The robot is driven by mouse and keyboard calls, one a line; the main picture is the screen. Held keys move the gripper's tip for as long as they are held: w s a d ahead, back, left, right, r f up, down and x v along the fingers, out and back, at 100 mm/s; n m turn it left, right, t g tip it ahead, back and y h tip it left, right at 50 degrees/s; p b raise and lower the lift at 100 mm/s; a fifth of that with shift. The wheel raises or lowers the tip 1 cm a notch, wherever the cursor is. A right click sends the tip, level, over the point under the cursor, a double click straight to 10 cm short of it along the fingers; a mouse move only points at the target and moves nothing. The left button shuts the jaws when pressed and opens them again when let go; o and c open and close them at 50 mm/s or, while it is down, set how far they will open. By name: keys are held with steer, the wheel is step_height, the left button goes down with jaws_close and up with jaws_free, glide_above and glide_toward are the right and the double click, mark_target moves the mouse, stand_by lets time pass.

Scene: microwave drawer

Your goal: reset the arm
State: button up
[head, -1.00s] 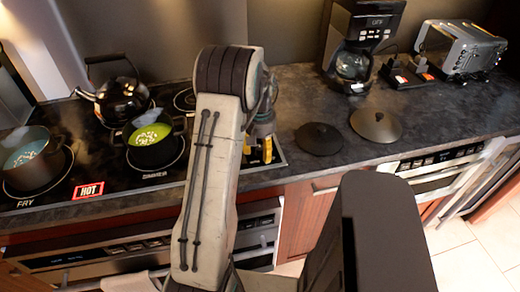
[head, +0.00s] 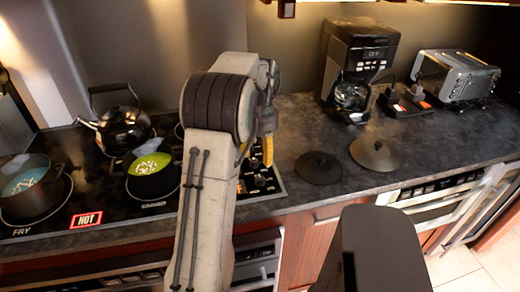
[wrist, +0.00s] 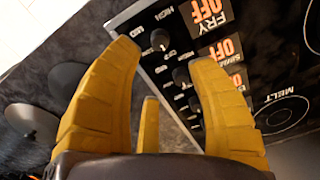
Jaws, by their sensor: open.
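My arm rises in the middle of the head view, in front of the stove. My gripper (wrist: 165,65) fills the lower part of the wrist view. Its yellow fingers are spread wide with nothing between them. In the head view only a yellow finger shows, beside the arm's upper joint, and the rest is hidden behind the arm. The fingers hang over the stove's control panel (wrist: 165,45) with its black knobs and the labels "FRY OFF".
A kettle (head: 124,122), a green-lined pot (head: 152,172) and a blue-lined pot (head: 30,190) stand on the stove. Two dark lids (head: 318,168) and (head: 376,153) lie on the counter (head: 440,125). A coffee maker (head: 356,60) and a toaster (head: 455,75) stand behind.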

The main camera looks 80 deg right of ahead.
steer(key=shift+r, duration=0.5)
stand_by(0.5)
